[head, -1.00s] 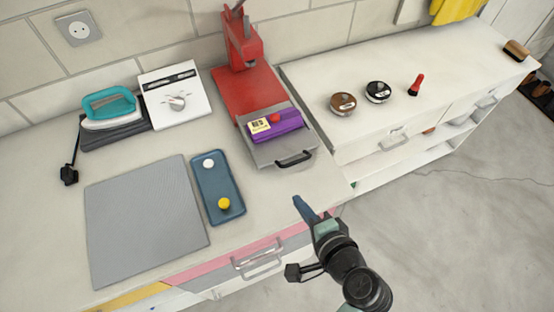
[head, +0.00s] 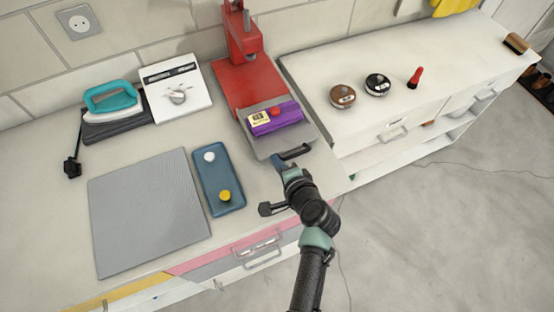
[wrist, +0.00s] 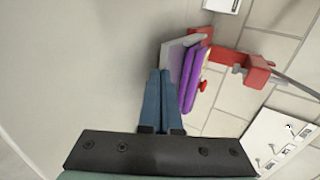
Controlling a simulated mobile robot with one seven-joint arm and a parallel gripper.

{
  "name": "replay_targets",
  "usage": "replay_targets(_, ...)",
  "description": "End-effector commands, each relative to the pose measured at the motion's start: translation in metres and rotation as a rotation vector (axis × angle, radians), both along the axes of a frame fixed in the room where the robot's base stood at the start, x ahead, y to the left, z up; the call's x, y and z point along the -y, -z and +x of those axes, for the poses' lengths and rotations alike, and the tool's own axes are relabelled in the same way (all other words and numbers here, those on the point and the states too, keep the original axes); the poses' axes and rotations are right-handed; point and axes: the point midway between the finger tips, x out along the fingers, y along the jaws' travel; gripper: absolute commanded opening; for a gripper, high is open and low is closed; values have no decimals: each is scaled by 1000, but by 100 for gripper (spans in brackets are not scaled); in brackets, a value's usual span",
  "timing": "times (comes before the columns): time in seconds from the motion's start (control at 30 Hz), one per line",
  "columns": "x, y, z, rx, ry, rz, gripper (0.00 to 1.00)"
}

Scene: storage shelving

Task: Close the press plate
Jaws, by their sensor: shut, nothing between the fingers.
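The grey press plate (head: 262,144) sticks out at the front of the red press (head: 243,80), with a black handle (head: 293,152) at its front edge.
A blue tray (head: 213,205) with a white and a yellow knob lies left of my gripper, beside a grey mat (head: 150,212). A teal iron (head: 112,98) and a white dial box (head: 177,90) stand at the back. A white cabinet (head: 440,90) adjoins on the right.

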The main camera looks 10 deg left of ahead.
Motion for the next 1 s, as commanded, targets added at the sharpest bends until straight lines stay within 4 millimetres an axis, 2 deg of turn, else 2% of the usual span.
replay_targets(0.33, -1, 0, 1, 0, -1, 0, 0)
replay_targets(0.43, -6, 2, 10, 1, -4, 0, 0)
replay_targets(0.8, -49, 5, 84, 3, -6, -2, 0)
replay_targets(1.0, -64, 4, 110, 1, -3, 0, 0)
